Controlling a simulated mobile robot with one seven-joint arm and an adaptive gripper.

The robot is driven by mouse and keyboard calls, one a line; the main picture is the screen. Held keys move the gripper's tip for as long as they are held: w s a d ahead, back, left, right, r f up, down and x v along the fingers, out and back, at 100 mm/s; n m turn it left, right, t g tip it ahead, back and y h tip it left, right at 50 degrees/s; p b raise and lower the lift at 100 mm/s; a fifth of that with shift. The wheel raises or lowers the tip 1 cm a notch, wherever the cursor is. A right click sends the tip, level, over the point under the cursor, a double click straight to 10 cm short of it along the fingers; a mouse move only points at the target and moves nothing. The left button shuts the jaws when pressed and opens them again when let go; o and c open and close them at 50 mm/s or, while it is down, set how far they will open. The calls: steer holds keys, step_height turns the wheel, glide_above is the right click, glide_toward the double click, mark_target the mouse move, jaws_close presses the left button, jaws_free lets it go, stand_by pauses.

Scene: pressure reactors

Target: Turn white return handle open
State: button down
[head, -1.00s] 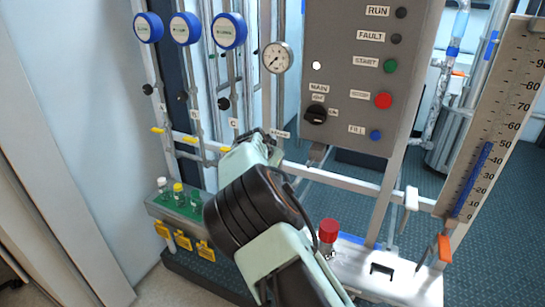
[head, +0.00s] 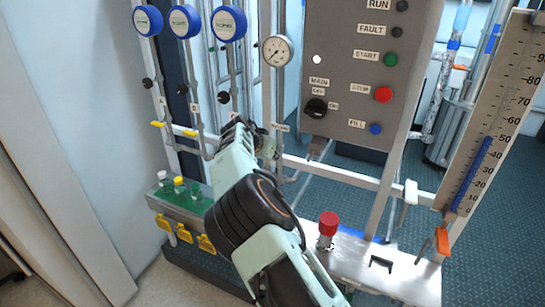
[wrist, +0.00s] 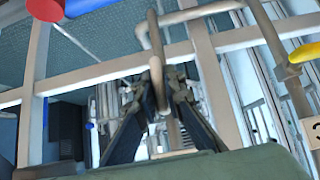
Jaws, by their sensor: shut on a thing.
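My gripper (head: 258,140) is at the pipework under the round gauge, beside a small label too blurred to read. In the wrist view, the fingers (wrist: 160,84) are closed around the lower end of a pale bent bar (wrist: 155,50), which I take to be the white return handle. The bar rises from between the fingertips toward the frame's cross rail. In the head view, my arm and gripper cover the handle, so its angle there cannot be told.
Yellow valve handles (head: 190,133) sit left of my gripper; one (wrist: 305,52) is close at right in the wrist view. The control panel (head: 345,70) is above right. A red-capped fitting (head: 328,226) stands on the white shelf.

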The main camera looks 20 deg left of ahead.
steer(key=c, duration=2)
jaws_free()
steer(key=shift+s+a+r, duration=0.1)
steer(key=shift+s+r, duration=0.2)
steer(key=shift+r, duration=0.1)
steer(key=v, duration=1.1)
